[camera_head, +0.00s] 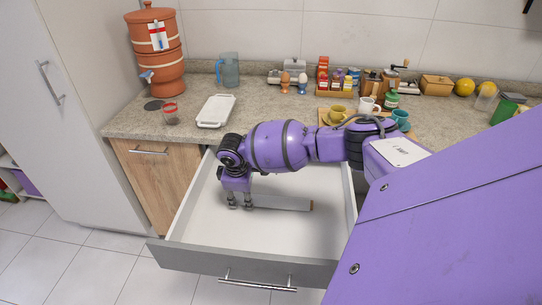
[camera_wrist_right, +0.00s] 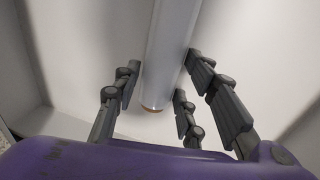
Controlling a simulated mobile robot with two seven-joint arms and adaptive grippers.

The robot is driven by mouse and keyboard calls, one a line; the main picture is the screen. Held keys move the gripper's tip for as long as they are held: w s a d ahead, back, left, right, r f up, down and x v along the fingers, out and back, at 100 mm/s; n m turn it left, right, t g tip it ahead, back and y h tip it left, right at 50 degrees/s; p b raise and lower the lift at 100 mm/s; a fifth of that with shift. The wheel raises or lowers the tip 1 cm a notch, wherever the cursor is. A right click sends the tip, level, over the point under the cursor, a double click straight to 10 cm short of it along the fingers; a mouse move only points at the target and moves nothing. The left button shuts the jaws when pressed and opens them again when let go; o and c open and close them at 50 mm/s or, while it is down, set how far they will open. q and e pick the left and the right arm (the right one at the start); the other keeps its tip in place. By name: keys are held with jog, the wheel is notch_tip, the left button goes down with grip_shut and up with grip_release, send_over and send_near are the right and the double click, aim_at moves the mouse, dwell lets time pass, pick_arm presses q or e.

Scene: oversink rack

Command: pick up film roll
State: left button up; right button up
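The film roll (camera_head: 285,203) is a white tube with a brown core end. It lies inside the open drawer (camera_head: 190,222). My right gripper (camera_head: 240,206) reaches down into the drawer at the roll's left end. In the right wrist view the roll (camera_wrist_right: 172,55) runs between the fingers of my right gripper (camera_wrist_right: 160,82). Gaps show on both sides of it, so the fingers are open around it and apart from it. My left gripper is not in view.
The drawer's walls and its grey front (camera_head: 240,264) surround my gripper. The drawer holds nothing else that I can see.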

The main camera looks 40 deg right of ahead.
jog(key=shift+w+f, duration=0.1)
jog(key=shift+f, duration=0.55)
jog(key=shift+r, duration=0.1)
jog(key=c, duration=0.9)
jog(key=shift+d+r, duration=0.1)
jog(key=shift+r, duration=0.05)
